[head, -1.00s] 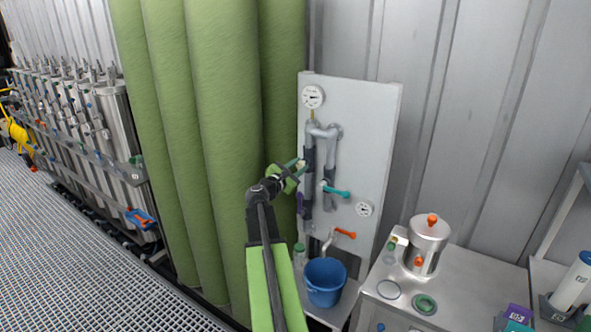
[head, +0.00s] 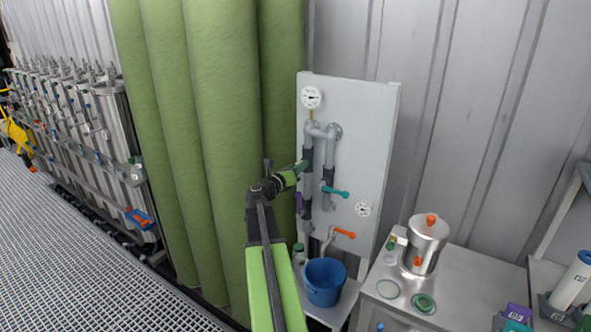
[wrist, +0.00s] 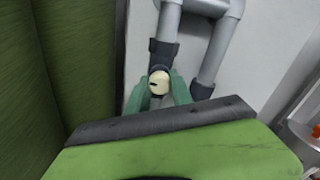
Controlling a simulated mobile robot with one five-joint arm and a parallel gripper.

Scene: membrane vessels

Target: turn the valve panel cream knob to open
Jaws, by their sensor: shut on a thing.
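The valve panel (head: 372,120) is a light board with grey pipes, standing against the wall in the head view. The cream knob (wrist: 159,82) shows in the wrist view on a grey pipe, between the two green fingers of my gripper (wrist: 158,90). The fingers are shut on its sides. A short dark mark shows on its face. In the head view my gripper (head: 303,166) reaches the left pipe and hides the knob.
A teal lever (head: 336,191) and an orange lever (head: 344,234) sit on the panel near my gripper. A blue bucket (head: 325,282) stands below. Green membrane tubes (head: 225,130) rise close on the left. A steel pot (head: 427,243) is on the bench at right.

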